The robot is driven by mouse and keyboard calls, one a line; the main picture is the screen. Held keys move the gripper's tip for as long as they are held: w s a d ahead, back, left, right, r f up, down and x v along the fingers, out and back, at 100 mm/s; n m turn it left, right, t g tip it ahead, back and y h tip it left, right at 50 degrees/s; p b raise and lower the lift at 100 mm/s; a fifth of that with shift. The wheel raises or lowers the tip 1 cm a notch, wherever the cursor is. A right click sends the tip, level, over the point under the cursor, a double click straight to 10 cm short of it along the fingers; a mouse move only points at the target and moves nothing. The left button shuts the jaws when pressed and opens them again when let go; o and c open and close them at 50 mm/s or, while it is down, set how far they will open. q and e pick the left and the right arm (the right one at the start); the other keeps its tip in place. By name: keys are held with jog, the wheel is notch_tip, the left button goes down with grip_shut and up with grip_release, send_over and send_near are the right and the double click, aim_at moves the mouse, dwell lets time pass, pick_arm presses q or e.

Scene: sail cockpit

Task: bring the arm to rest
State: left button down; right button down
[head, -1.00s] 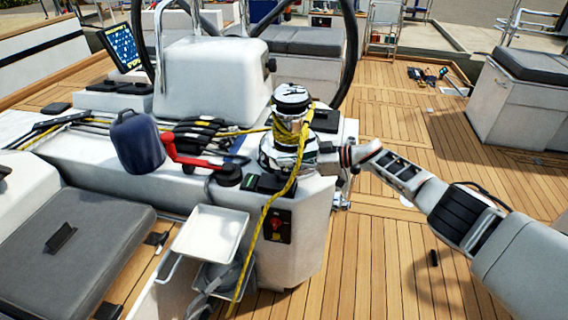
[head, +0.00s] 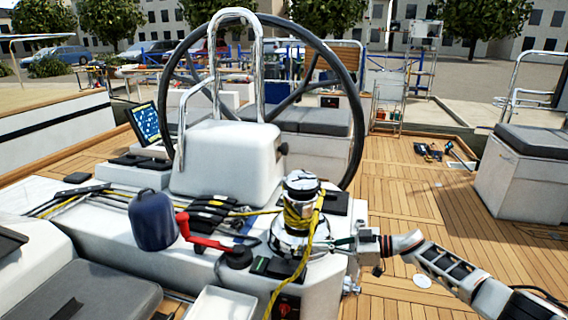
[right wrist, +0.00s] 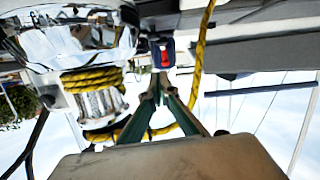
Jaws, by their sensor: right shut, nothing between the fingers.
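My right arm comes in from the right in the head view, and its gripper (head: 343,243) is beside the base of the chrome winch (head: 300,222). In the right wrist view the gripper's green fingers (right wrist: 160,92) meet at the tips, shut and empty. The yellow rope (right wrist: 92,80) is wound on the winch drum there, and a strand passes behind the fingers. I cannot tell whether the fingers touch the rope or winch. My left gripper is not in view.
The steering wheel (head: 356,120) and white pedestal (head: 228,160) are behind. A white tray (head: 222,304) is below in front. The teak deck (head: 400,180) at the right is mostly clear.

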jog(key=s+a+f+m+t, duration=0.4)
jog(key=s+a+f+t, duration=0.3)
jog(key=s+a+f, duration=0.4)
jog(key=s+d+f+m+h, duration=0.2)
jog(key=s+d+f+h, duration=0.1)
jog(key=s, duration=0.6)
jog(key=s+d+f+m+g+h, duration=0.1)
jog(key=s+d+f+h, duration=0.3)
jog(key=s+d, duration=0.4)
jog(key=s+d+f+m+h, duration=0.3)
jog(key=s+d+h, duration=0.1)
jog(key=s, duration=0.6)
jog(key=shift+s+d+f+g+h, duration=0.3)
jog(key=shift+d+h, duration=0.1)
jog(key=shift+d, duration=0.5)
